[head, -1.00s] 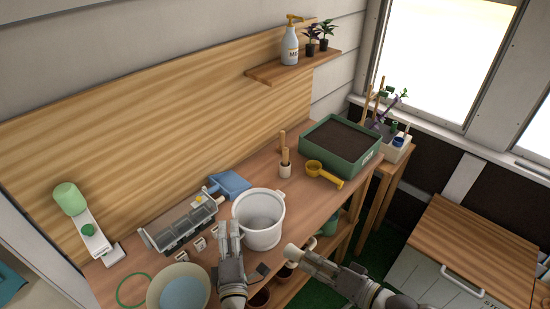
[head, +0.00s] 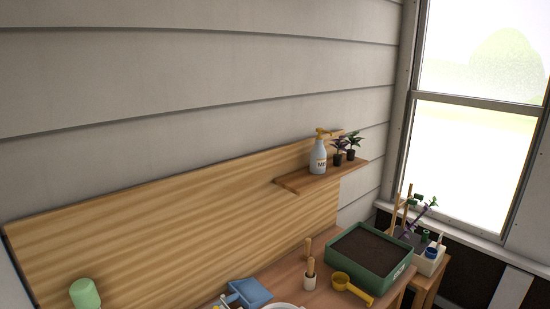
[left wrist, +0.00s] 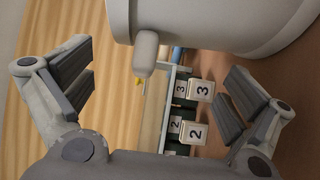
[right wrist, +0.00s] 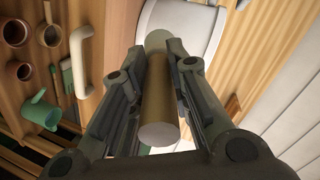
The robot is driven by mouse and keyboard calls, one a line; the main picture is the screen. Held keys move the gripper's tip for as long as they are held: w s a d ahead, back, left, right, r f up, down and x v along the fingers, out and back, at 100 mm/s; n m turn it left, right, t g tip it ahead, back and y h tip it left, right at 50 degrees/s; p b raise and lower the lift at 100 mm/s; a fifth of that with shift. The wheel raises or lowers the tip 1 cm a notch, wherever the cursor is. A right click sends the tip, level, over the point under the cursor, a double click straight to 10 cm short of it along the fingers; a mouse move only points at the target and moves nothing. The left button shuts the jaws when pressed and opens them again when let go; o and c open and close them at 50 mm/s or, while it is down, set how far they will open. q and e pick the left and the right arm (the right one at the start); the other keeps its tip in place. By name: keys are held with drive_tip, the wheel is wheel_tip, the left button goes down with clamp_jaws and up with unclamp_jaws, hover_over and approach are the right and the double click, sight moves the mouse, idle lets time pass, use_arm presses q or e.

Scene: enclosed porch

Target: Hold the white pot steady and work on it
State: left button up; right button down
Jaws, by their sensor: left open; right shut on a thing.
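The white pot (left wrist: 225,22) fills the top of the left wrist view, with a small rounded lug on its side. In the head view only its rim (head: 283,306) shows at the bottom edge. My left gripper (left wrist: 157,80) is open and empty, with the pot's lug beyond and between its fingers. My right gripper (right wrist: 160,55) is shut on a tan cylinder (right wrist: 158,100) with a pale end. The white pot (right wrist: 185,18) is beyond the cylinder's far end; whether they touch I cannot tell. Neither gripper shows in the head view.
Numbered white blocks (left wrist: 201,91) lie below the pot's lug. A blue scoop (head: 250,293), a yellow scoop (head: 352,289) and a green soil tray (head: 372,252) are on the bench. A spray bottle (head: 318,157) stands on the shelf (head: 295,182). A green watering can (right wrist: 40,111) sits lower down.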

use_arm(q)
drive_tip(key=shift+s, duration=0.1)
drive_tip(key=shift+s+d+r+p, duration=0.15)
drive_tip(key=shift+s+p, duration=0.1)
drive_tip(key=shift+s, duration=0.4)
drive_tip(key=shift+s+a+r+p, duration=0.1)
drive_tip(key=shift+s+r+p, duration=0.15)
drive_tip(key=shift+s, duration=0.35)
drive_tip(key=shift+s+d+r+p, duration=0.1)
drive_tip(key=shift+s+p, duration=0.15)
drive_tip(key=shift+s, duration=0.4)
use_arm(e)
drive_tip(key=shift+r, duration=0.75)
